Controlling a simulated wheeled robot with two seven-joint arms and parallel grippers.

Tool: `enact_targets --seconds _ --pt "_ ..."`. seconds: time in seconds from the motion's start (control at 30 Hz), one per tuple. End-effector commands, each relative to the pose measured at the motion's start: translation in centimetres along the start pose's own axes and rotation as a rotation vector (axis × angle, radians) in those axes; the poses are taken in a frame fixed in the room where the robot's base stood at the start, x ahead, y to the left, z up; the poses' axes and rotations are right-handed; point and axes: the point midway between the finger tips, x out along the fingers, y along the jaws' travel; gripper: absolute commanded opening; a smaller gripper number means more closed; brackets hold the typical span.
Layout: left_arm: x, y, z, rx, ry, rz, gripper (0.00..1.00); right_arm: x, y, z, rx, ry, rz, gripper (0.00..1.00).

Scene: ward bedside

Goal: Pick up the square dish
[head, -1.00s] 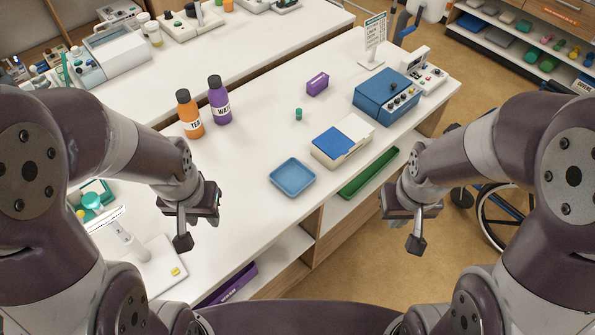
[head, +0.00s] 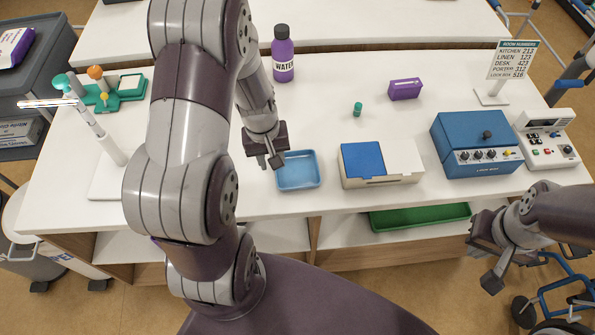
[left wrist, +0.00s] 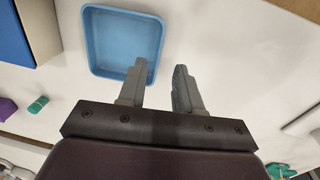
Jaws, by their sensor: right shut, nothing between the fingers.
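The square dish (head: 298,171) is a shallow blue tray with a raised rim, lying flat near the front edge of the white table. It also shows in the left wrist view (left wrist: 112,38), empty. My left gripper (head: 272,162) is at the dish's left rim in the head view. In the left wrist view my left gripper (left wrist: 157,78) has its fingers apart with nothing between them. One finger overlaps the dish's rim there; I cannot tell whether it touches. My right gripper (head: 491,279) is shut and empty, in front of the table at the right.
A cream box with a blue panel (head: 398,161) stands just right of the dish. Farther right is a blue control box (head: 477,143). A purple bottle (head: 283,54) stands behind the dish. A green tray (head: 419,216) lies on the shelf below. The tabletop around the dish is mostly clear.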

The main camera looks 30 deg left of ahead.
Motion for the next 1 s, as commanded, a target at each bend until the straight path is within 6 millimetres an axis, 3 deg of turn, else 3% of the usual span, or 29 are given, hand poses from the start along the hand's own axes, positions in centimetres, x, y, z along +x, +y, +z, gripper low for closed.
enact_targets --seconds 0.3,0.53,0.57,0.63,0.67,1.0 --pt "5.1 0.0 -0.5 0.002 -0.002 0.000 0.34 0.2 0.0 0.0 0.000 0.000 0.000 0.00" --pt "5.3 0.0 -0.5 0.003 0.001 0.000 0.34 0.2 0.0 0.0 0.000 0.000 0.000 0.00" --pt "5.3 0.0 -0.5 0.003 0.001 0.000 0.28 0.2 0.0 0.0 0.000 0.000 0.000 0.00" --pt "5.3 0.0 -0.5 0.003 0.001 0.000 0.05 0.2 0.0 0.0 0.000 0.000 0.000 0.00" --pt "5.3 0.0 -0.5 0.003 0.001 0.000 0.00 0.2 0.0 0.0 0.000 0.000 0.000 0.00" --pt "5.2 0.0 -0.5 0.003 0.001 0.000 0.00 0.2 0.0 0.0 0.000 0.000 0.000 0.00"
